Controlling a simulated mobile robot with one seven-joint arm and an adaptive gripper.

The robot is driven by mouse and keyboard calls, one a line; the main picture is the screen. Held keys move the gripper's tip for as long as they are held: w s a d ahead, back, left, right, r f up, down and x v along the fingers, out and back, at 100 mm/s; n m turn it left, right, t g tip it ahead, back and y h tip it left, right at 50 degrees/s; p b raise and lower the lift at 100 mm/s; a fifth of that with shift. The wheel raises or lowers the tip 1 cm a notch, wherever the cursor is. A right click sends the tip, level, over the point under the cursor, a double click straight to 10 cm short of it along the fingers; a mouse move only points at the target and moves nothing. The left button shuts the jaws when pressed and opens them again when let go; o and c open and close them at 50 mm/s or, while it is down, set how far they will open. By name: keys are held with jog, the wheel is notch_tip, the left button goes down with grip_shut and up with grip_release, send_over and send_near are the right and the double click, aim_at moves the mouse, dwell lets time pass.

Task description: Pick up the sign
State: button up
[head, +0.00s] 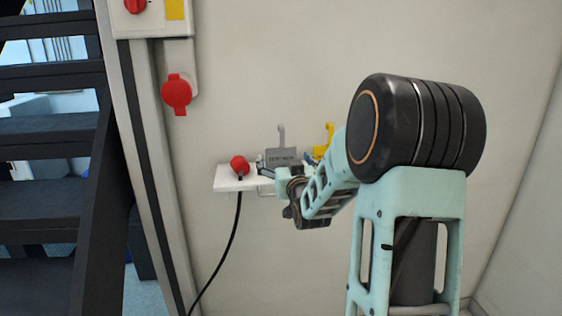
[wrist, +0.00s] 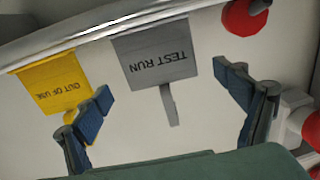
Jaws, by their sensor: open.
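A grey sign (head: 281,157) reading "TEST RUN" stands on a small white shelf against the wall, its narrow tab pointing up in the head view. In the wrist view the grey sign (wrist: 157,52) appears upside down. A yellow sign (head: 327,130) is to its right, partly hidden by my arm; in the wrist view the yellow sign (wrist: 55,82) reads "OUT OF USE". My gripper (wrist: 164,86) is open, its blue-padded fingers wide apart on either side of the grey sign's tab, with nothing held. In the head view the gripper is largely hidden by my arm.
The white shelf (head: 226,182) also holds a red plug (head: 239,164) with a black cable hanging down, left of the grey sign. A red socket (head: 176,93) is on the wall panel further left. Dark stairs (head: 45,180) stand at the far left.

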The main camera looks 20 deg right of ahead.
aim_at(281, 151)
jog(key=x, duration=0.4)
jog(key=shift+w+f, duration=0.1)
jog(key=c, duration=1.4)
jog(key=shift+r, duration=0.6)
notch_tip(281, 151, up, 2)
jog(key=shift+r+p, duration=0.25)
jog(key=shift+p, duration=0.05)
jog(key=s+r, duration=0.3)
jog(key=s, duration=0.1)
jog(key=s+r+p, duration=0.1)
jog(key=s+r, duration=0.2)
jog(key=s, duration=0.2)
jog(key=s+d+r, duration=0.1)
jog(key=s+r, duration=0.2)
jog(key=s, duration=0.2)
jog(key=shift+d+r+p, duration=0.15)
jog(key=shift+r+p, duration=0.05)
jog(key=shift+p, duration=0.1)
